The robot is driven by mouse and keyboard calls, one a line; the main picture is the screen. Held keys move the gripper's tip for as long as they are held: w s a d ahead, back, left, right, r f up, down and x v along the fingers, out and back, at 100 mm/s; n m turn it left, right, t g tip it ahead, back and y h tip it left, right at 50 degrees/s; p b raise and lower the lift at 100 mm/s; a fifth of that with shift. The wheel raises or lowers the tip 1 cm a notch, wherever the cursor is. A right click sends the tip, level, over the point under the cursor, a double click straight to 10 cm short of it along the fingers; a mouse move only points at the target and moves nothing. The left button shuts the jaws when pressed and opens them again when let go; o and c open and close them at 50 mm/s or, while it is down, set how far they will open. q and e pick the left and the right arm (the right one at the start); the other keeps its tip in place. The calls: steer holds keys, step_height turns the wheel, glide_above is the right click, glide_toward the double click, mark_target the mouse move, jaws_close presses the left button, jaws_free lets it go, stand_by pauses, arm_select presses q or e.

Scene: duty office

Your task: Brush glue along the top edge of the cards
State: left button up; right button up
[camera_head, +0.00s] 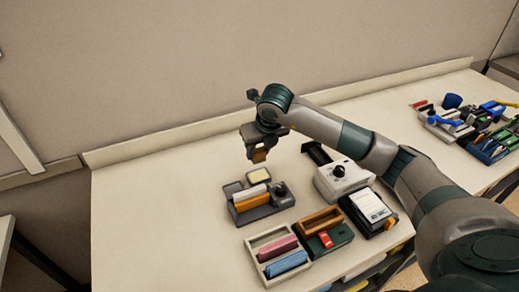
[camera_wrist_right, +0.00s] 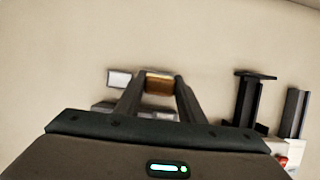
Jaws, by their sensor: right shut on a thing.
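My right gripper (camera_head: 259,153) is above the table, behind the grey holder, and shut on a small orange-brown thing (camera_head: 260,156). This may be the glue brush, but its bristles cannot be made out. It also shows between the fingers in the right wrist view (camera_wrist_right: 160,84). The grey holder (camera_head: 236,217) carries a white block and an orange block (camera_head: 252,203); a pale yellow pad (camera_head: 259,175) lies at its back. I cannot tell which of these are the cards. The gripper is apart from the holder. My left gripper is not in view.
A pale tray (camera_head: 252,247) with pink and blue blocks stands in front, beside a green box (camera_head: 340,237). A white device with a black knob (camera_head: 339,170) and a black-and-white box stand right, below my arm. Coloured items crowd the far right. The table's left is clear.

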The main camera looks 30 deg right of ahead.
mark_target(260, 162)
steer(key=shift+f+b, duration=1.05)
steer(key=shift+f, duration=1.9)
steer(key=shift+f+b, duration=0.5)
steer(key=shift+s+f+b, duration=0.1)
steer(key=shift+f+b, duration=0.05)
steer(key=shift+b, duration=0.2)
stand_by(1.4)
steer(key=shift+r+p, duration=1.45)
steer(key=shift+r, duration=2.15)
steer(key=shift+r, duration=0.15)
